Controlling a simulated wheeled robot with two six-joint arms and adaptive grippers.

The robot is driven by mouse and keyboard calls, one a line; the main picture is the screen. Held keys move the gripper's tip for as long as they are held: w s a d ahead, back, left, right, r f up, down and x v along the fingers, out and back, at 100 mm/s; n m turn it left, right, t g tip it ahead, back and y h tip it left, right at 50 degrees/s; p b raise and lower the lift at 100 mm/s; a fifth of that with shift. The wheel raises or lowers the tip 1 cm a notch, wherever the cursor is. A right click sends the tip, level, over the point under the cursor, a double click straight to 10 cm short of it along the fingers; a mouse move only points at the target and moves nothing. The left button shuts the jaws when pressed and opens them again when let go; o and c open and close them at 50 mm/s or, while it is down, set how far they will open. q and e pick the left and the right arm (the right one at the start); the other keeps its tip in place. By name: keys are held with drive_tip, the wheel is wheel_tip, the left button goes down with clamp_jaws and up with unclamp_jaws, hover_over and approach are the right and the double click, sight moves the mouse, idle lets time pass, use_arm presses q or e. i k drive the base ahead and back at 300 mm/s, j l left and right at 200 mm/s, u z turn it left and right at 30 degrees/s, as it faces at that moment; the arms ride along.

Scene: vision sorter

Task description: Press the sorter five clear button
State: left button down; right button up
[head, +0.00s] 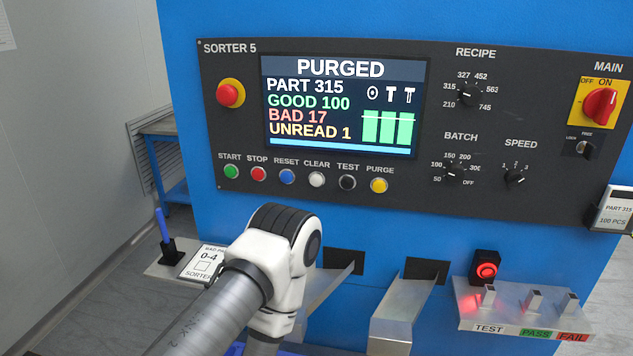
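The sorter five panel (225,130) is dark and fixed to a blue machine, labelled "SORTER 5". The clear button (317,180) is a white round button under the label "CLEAR", between the blue reset button (287,177) and the black test button (347,183). The screen (340,105) reads "PURGED", part 315, good 100, bad 17, unread 1. One of my arms, grey and white, rises from the bottom of the view, its bent joint below the button row. Neither gripper shows, and nothing covers the clear button.
Green start (231,171), red stop (258,174) and yellow purge (379,185) buttons share the row. A red emergency stop (230,93) sits upper left. Metal chutes (398,308) and a test shelf (520,308) jut out below. A label card (204,262) stands at left.

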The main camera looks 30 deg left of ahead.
sight(315, 179)
drive_tip(key=k+j, duration=0.2)
drive_tip(key=j, duration=0.15)
drive_tip(key=k+j, duration=0.15)
drive_tip(key=j, duration=0.15)
drive_tip(key=k+j, duration=0.2)
drive_tip(key=j, duration=0.15)
drive_tip(key=i+l, duration=0.4)
